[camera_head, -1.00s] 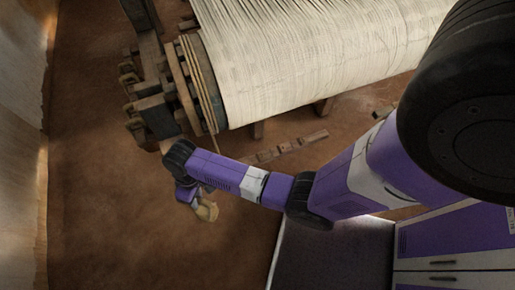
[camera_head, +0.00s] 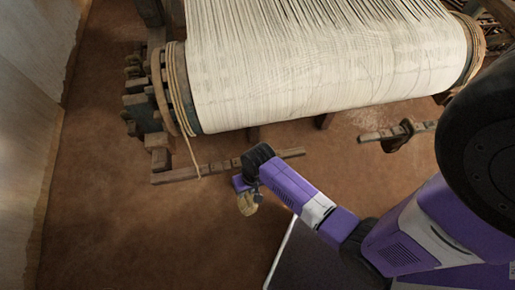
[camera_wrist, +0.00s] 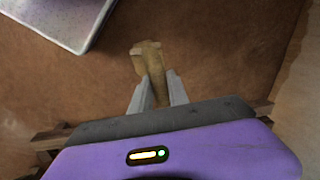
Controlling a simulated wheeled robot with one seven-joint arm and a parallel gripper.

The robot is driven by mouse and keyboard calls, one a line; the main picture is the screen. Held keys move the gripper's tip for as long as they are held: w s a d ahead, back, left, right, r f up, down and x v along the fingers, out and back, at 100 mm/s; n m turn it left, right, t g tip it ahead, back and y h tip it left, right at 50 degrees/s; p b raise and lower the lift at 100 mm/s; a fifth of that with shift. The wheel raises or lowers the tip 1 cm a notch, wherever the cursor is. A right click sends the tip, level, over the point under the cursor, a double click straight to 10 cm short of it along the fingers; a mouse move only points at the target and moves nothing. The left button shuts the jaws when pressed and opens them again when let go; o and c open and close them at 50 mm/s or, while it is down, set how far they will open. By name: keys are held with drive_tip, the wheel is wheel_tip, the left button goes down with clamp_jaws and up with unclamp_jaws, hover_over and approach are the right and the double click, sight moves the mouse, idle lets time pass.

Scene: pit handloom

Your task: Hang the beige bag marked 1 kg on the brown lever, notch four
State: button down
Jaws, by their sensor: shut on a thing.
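My gripper (camera_wrist: 153,92) is shut on the beige bag (camera_wrist: 151,62), which sticks out beyond the two grey fingers in the wrist view. In the head view the bag (camera_head: 248,204) hangs below my gripper (camera_head: 245,187), above the brown floor. Its 1 kg mark cannot be read. A long brown wooden bar with raised bits along its top, which looks like the lever (camera_head: 184,174), lies in front of the loom at left centre. The bag is apart from it, on its near side. My wrist hides part of the bar, and its notches are too small to count.
The loom's cloth roller (camera_head: 320,75) with pale warp is behind the bar. A rope (camera_head: 191,152) runs from its left end down to the bar. A second notched bar (camera_head: 425,127) at right carries a dark object (camera_head: 398,136). The floor at front left is clear.

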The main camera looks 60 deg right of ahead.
drive_tip(key=shift+w+d+m+b, duration=0.4)
drive_tip(key=shift+w+d+b, duration=0.55)
drive_tip(key=shift+d, duration=1.45)
drive_tip(key=shift+w+d+m+b, duration=0.4)
drive_tip(key=shift+w+d+b, duration=0.55)
drive_tip(key=shift+d, duration=1.4)
drive_tip(key=shift+w+d+m+b, duration=0.5)
drive_tip(key=shift+w+d, duration=0.75)
drive_tip(key=shift+d, duration=1.15)
drive_tip(key=shift+b+x, duration=0.65)
drive_tip(key=shift+x, duration=0.4)
drive_tip(key=shift+s+f, duration=0.25)
drive_tip(key=shift+f, duration=0.05)
drive_tip(key=c, duration=1.2)
unclamp_jaws()
drive_tip(key=shift+s+f, duration=0.1)
drive_tip(key=shift+v, duration=3.95)
